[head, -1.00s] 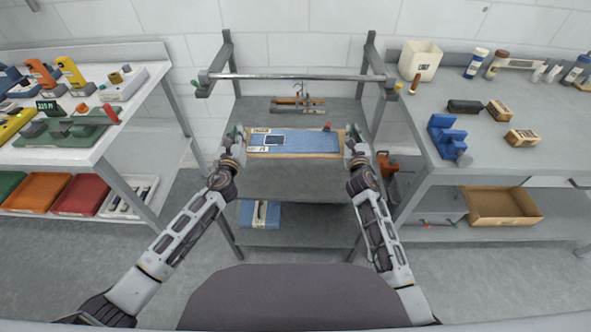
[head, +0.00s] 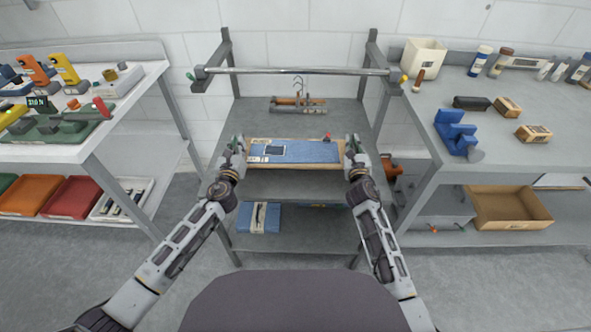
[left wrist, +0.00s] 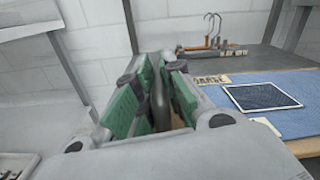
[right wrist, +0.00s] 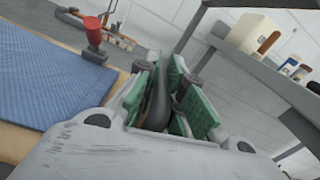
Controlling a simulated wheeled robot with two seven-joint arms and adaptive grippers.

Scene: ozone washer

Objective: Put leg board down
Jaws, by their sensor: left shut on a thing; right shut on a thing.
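The leg board (head: 295,168) is a flat wooden board with a blue pad (head: 312,153) on top, held level in front of the rack in the head view.
A grey rack shelf (head: 300,190) lies below and behind the board, with hooked clamps (head: 298,104) at its back. A metal bar (head: 300,71) crosses above. A folded blue item (head: 258,217) is on the lower shelf. Cluttered tables stand left (head: 140,80) and right (head: 415,115).

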